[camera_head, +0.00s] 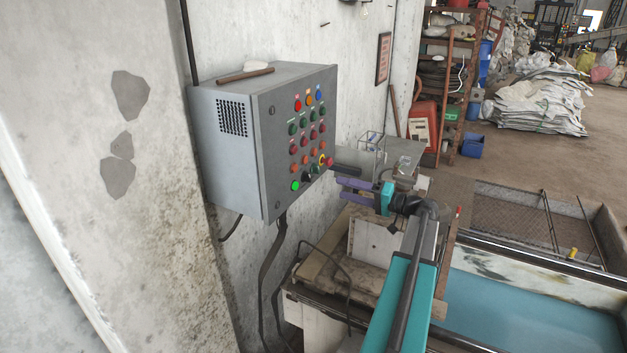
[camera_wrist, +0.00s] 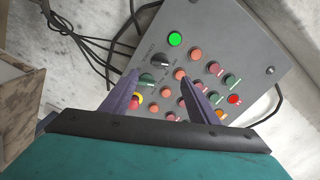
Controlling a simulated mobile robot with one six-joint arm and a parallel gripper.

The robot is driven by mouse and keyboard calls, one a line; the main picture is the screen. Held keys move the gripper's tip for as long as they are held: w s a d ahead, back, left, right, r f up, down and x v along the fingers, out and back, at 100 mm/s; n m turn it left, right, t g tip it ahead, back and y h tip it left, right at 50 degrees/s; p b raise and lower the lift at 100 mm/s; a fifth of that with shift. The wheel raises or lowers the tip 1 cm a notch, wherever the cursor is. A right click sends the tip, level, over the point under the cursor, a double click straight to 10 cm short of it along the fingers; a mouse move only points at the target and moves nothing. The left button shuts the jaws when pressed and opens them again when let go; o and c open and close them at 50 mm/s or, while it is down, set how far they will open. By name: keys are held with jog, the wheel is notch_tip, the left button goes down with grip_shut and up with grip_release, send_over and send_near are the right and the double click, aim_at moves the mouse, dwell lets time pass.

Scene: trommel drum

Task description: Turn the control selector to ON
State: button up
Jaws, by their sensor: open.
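The control selector is a black knob on the grey control box (camera_head: 228,155). It shows in the wrist view (camera_wrist: 160,61) beside a lit green button (camera_wrist: 175,39). In the head view the selector (camera_head: 307,176) is small, near the panel's lower edge, and its pointer setting is too small to read. My gripper (camera_head: 339,189) is open and empty, its purple fingers pointing at the panel from the right. In the wrist view the fingers (camera_wrist: 158,77) spread apart, with the selector just beyond and between their tips. They appear apart from it.
A red-and-yellow emergency stop (camera_wrist: 137,99) lies close to the left finger. Several red, orange and green buttons fill the panel around the fingers. Cables (camera_head: 270,255) hang below the box. A bench with a wire rack (camera_head: 371,143) stands behind my gripper.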

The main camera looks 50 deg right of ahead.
aim_at(310, 179)
jog(key=p+x, duration=0.4)
jog(key=x, duration=0.7)
jog(key=shift+w+a, duration=0.1)
jog(key=shift+w, duration=0.05)
jog(key=shift+w+a, duration=0.15)
jog(key=shift+w, duration=0.35)
jog(key=c, duration=1)
